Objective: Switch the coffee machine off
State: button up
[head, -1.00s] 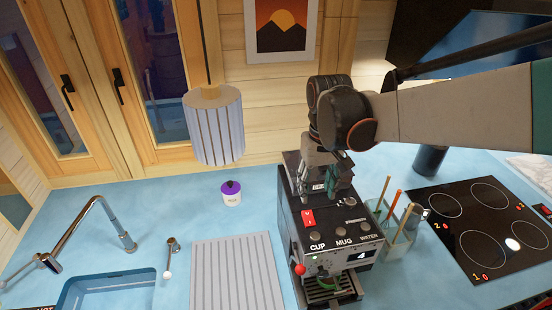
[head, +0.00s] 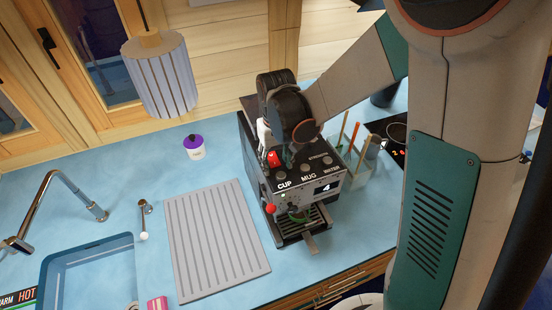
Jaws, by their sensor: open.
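The coffee machine (head: 305,186) stands on the blue counter, with a black body, a front marked CUP, MUG and WATER, and a small display reading 4. A red switch (head: 273,158) is on its top left, close to my gripper. My gripper (head: 277,151) is open, low over the machine's top beside the red switch. My wrist hides part of the gripper and the top, and I cannot tell whether a finger touches the switch.
A glass holder (head: 362,165) with upright sticks stands close to the machine's right. A grey ribbed mat (head: 215,240) lies to its left. A purple-lidded jar (head: 194,147) stands behind, and a striped lamp (head: 161,75) hangs above the counter. The sink (head: 90,275) is at left.

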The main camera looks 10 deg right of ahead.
jog(key=c, duration=1)
jog(key=g+b, duration=0.2)
jog(key=b, duration=0.1)
jog(key=shift+w, duration=0.4)
jog(key=shift+c, duration=0.2)
jog(key=shift+w+a+r+g+h+b, duration=0.15)
jog(key=shift+r+g+h+b, duration=0.2)
jog(key=shift+g+b, duration=0.5)
jog(key=o, duration=1)
jog(key=shift+o, duration=0.2)
